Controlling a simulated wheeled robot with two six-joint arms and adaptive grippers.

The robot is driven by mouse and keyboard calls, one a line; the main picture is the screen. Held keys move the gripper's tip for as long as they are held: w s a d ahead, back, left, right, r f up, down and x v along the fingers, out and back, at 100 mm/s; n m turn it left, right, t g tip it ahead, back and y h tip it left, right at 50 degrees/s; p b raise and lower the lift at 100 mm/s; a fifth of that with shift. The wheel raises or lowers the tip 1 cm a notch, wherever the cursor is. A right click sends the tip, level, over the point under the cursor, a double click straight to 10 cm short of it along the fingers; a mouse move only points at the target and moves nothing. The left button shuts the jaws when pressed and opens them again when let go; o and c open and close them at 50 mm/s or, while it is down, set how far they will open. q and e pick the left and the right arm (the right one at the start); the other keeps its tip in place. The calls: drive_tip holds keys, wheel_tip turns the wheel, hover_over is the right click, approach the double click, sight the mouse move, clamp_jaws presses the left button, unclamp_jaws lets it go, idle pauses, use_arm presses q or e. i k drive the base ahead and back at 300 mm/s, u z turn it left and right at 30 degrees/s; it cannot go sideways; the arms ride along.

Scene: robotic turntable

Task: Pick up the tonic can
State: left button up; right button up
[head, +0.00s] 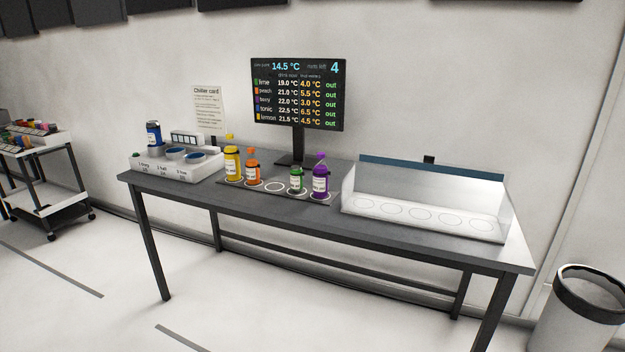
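A blue can with a white label (153,134) stands upright on the left end of a white unit (178,174) at the left of the table. Its colour matches the "tonic" row on the screen; its own label is too small to read. Neither of my grippers is in view.
Yellow (232,161), orange (252,172), green (297,180) and purple (320,181) containers stand on a dark strip, with one empty ring between orange and green. Behind stand a screen (298,95) and a card (209,110). A clear-fronted case (428,207) with several empty rings stands right.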

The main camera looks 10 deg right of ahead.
sight(154, 127)
drive_tip(key=z, duration=0.2)
drive_tip(key=k, duration=0.35)
drive_tip(key=u, duration=1.25)
drive_tip(key=i, duration=1.2)
drive_tip(key=u, duration=0.45)
drive_tip(key=i, duration=1.35)
drive_tip(key=z, duration=0.5)
drive_tip(key=i, duration=0.85)
drive_tip(key=z, duration=0.75)
